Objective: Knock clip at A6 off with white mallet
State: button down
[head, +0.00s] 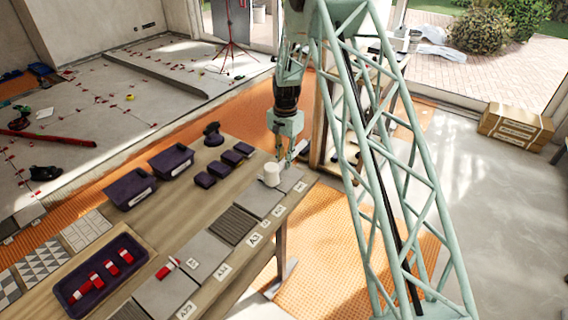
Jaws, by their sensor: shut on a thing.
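My gripper (289,158) hangs over the far right end of the long wooden table, fingers pointing down. It is shut on the white mallet, whose pale cylindrical head (271,173) shows just left of the fingers, low over the grey tiles there. The handle is mostly hidden by the fingers. A red and white clip (168,268) stands on a grey tile (162,293) near the table's front. A small label (192,266) lies beside it, too small to read surely. The mallet is well away from this clip.
A dark tray (75,295) with several red clips stands at the front left. Dark bins (130,193) and small dark blocks (222,169) line the back. A dark ribbed tile (233,225) lies between the mallet and clip. My green lattice column fills the right of the view.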

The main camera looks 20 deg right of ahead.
jog(key=r, duration=0.1)
jog(key=r+p, duration=0.1)
jog(key=r, duration=0.1)
jog(key=s+r, duration=0.1)
jog(key=r, duration=0.1)
jog(key=shift+d, duration=0.35)
jog(key=shift+a, duration=0.15)
dwell(0.5)
